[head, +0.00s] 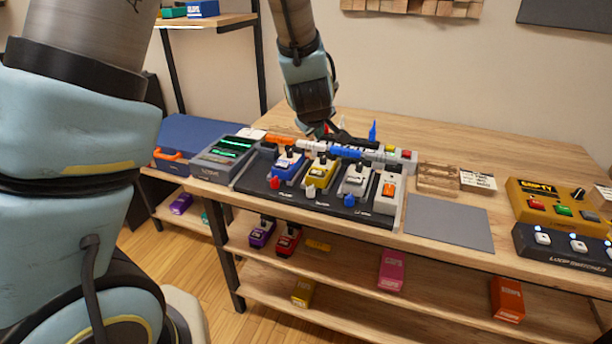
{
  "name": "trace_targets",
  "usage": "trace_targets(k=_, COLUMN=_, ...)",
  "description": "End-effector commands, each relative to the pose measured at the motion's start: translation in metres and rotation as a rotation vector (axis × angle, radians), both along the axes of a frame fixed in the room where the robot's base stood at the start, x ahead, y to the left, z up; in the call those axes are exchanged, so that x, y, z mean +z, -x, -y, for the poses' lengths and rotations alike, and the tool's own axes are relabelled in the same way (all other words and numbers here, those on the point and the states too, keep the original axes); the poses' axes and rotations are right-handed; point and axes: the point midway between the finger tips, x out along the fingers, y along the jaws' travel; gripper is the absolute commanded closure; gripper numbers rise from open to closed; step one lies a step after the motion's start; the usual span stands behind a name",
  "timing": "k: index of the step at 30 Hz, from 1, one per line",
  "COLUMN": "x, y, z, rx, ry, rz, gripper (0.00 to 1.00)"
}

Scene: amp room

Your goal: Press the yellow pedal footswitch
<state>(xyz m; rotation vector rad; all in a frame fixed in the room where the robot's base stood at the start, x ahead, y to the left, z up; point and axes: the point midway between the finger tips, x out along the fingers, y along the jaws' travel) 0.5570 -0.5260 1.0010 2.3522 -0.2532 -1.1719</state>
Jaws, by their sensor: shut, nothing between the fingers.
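The yellow pedal (321,170) sits on a black pedalboard (330,205) on the wooden table, between a blue pedal (287,168) and a light grey pedal (355,180). Its footswitch (311,191) appears as a small pale knob at its near end. My gripper (318,128) hangs pointing down above the back of the pedalboard, behind the yellow pedal. It is shut and empty. Its fingertips are small and dark here, and whether they touch anything behind the pedals cannot be told.
A teal-screened unit (222,157) and a blue case (190,140) stand left of the board. A grey mat (448,223), a larger yellow unit (560,202) and a loop switcher (565,243) lie right. Cables and plugs (345,152) crowd the board's back. Lower shelves hold several pedals.

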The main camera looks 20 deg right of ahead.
Motion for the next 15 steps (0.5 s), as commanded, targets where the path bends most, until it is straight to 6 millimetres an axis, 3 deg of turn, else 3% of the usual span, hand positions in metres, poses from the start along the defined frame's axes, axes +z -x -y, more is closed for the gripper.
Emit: trace_targets(k=15, x=-0.0082, y=-0.0001, z=-0.0003, rx=-0.001, ry=-0.001, rz=0.0, gripper=1.0)
